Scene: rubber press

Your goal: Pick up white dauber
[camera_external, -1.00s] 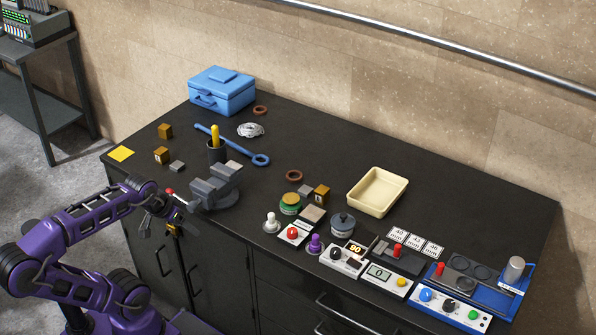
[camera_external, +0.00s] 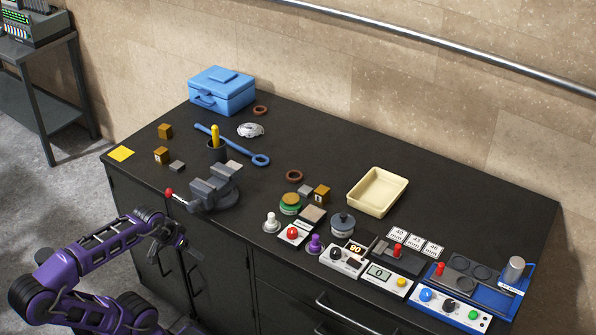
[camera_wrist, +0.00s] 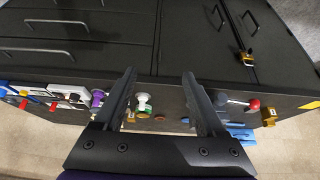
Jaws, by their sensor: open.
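The white dauber (camera_external: 271,223) stands upright near the front edge of the black bench, left of the box with a red button (camera_external: 294,234). In the wrist view, the white dauber (camera_wrist: 143,101) shows beyond my gripper (camera_wrist: 158,74), between its fingers and nearer the left one. My gripper is open and empty. In the external view, my gripper (camera_external: 178,243) is in front of the bench, below the top, left of the dauber and apart from it.
A grey vise (camera_external: 213,188) with a red-knobbed handle sits at the front edge, left of the dauber. A purple dauber (camera_external: 315,244) stands to its right. A yellow padlock (camera_external: 197,254) hangs on the cabinet front.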

